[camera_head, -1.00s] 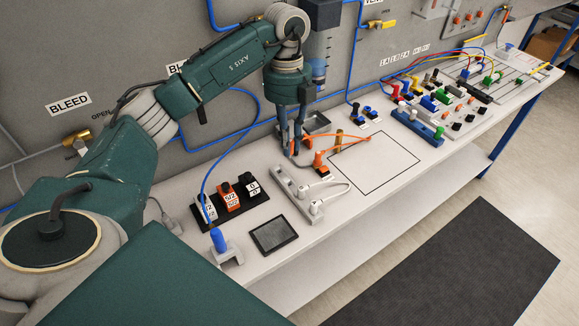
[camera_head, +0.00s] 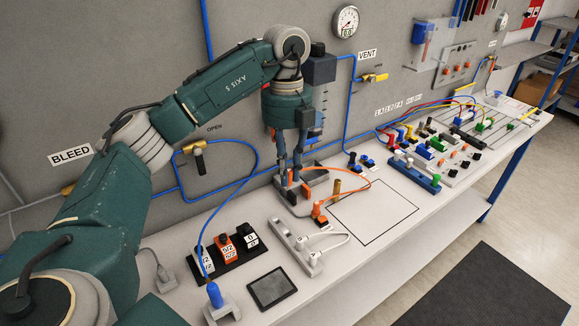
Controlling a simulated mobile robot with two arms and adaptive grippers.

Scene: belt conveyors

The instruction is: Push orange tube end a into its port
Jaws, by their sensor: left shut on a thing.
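My left gripper (camera_head: 293,185) is shut on one end of the orange tube and points down, low over the white bench (camera_head: 375,262). The orange tube (camera_head: 350,174) leaves the fingers, arcs to the right and curves back toward an orange fitting (camera_head: 318,214) on the bench. This fitting stands just right of and nearer than the fingertips. The held tube end is mostly hidden by the fingers. I cannot tell whether it touches a port. The port itself is not clearly visible. My right gripper is not in view.
A black block with white and orange valves (camera_head: 228,240) stands front left. A white strip (camera_head: 294,242) with a white tube lies in front of the gripper. A blue tube end (camera_head: 214,294) sits in a holder. The outlined square (camera_head: 372,218) is clear. Several coloured connectors stand farther right.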

